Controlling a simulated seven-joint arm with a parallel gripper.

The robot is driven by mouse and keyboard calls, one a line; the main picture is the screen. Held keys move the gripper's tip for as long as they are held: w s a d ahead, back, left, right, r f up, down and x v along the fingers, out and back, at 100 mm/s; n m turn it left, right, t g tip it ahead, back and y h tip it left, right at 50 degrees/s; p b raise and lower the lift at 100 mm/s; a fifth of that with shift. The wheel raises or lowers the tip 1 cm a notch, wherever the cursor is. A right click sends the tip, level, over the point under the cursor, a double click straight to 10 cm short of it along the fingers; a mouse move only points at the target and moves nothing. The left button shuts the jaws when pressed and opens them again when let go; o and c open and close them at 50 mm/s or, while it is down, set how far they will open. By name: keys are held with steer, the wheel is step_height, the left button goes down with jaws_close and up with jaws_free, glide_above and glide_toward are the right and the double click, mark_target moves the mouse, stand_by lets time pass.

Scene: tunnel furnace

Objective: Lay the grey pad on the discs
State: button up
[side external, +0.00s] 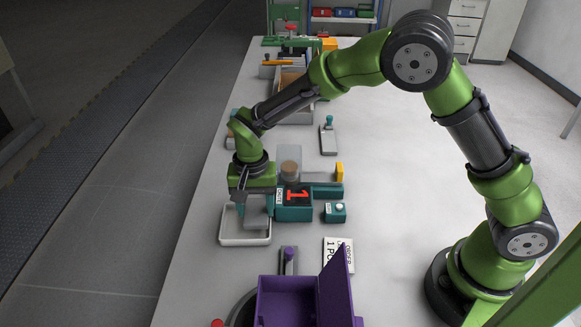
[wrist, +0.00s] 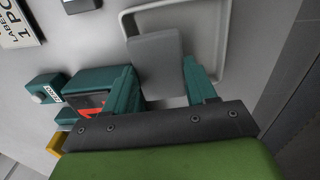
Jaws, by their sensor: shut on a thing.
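My gripper (side external: 256,203) is shut on the grey pad (side external: 257,212), which hangs at the right part of a shallow white tray (side external: 231,240). In the wrist view the pad (wrist: 157,62) is a flat grey block between the teal fingers of my gripper (wrist: 163,88), over the edge of the tray (wrist: 222,35). A brown round stack (side external: 290,168) stands inside a clear case on the teal device, right of and behind my gripper. I cannot tell for certain whether it is the discs.
The teal device (side external: 293,213) with a red "1" stands beside the tray. A purple box (side external: 283,297) with a raised lid stands in front, near a printed card (side external: 338,255). A teal button box (side external: 335,212) lies to the right. The table's right side is clear.

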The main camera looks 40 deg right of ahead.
mark_target(256, 210)
steer(key=o, duration=0.8)
steer(key=shift+s, duration=0.1)
steer(key=shift+d, duration=0.1)
steer(key=shift+d+r, duration=0.1)
steer(key=shift+r, duration=2.15)
steer(key=shift+a+r, duration=0.2)
steer(key=shift+r, duration=1.6)
